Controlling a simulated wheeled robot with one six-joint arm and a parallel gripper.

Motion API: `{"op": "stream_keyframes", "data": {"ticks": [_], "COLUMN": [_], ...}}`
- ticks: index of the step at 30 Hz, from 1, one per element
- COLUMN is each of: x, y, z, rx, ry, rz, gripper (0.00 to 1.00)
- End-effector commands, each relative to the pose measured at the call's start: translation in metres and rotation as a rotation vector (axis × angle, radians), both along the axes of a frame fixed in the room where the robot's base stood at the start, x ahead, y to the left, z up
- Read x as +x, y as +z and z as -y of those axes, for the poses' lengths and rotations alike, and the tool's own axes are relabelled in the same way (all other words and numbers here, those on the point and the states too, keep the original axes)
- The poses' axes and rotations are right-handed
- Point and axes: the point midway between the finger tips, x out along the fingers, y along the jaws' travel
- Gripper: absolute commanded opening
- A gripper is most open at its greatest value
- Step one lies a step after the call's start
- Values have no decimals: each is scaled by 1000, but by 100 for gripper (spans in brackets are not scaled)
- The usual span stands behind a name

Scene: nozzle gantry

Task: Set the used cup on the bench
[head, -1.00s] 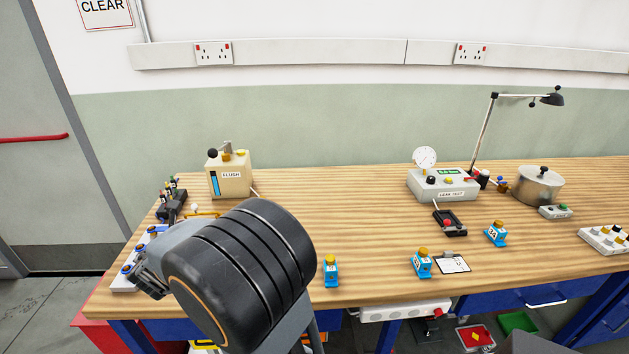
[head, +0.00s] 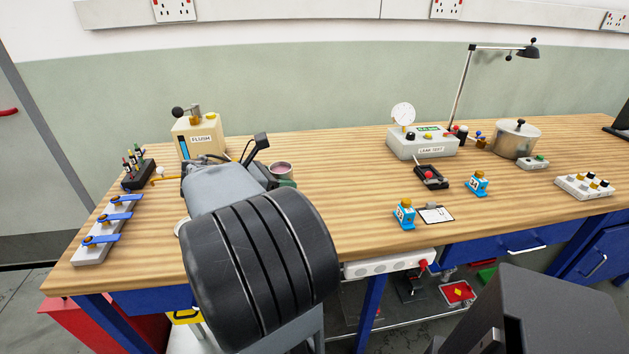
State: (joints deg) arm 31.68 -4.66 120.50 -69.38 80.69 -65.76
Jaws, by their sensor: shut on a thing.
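The fingertips are mostly hidden by my own arm. The cup looks upright; whether its base touches the bench cannot be told. The wooden bench (head: 345,165) has clear top to the right of the cup.
A cream FLUSH box (head: 197,137) stands behind my wrist. A rack of small bottles (head: 137,172) and a strip with blue levers (head: 108,228) are at left. The leak test unit (head: 422,143), blue blocks (head: 404,213) and a pot (head: 516,139) are at right.

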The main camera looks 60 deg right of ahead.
Motion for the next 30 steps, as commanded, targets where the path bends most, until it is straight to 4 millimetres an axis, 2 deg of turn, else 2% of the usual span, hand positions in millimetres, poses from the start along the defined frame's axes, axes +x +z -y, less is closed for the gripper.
{"op": "stream_keyframes", "data": {"ticks": [9,12,18,30], "x": [31,38,47,54], "y": [-35,-52,-77,-96], "z": [68,85,105,119], "rx": [1,3,1,0], "ry": [-2,1,1,2], "rz": [-4,-4,-2,-3], "gripper": [28,28,28,28]}}
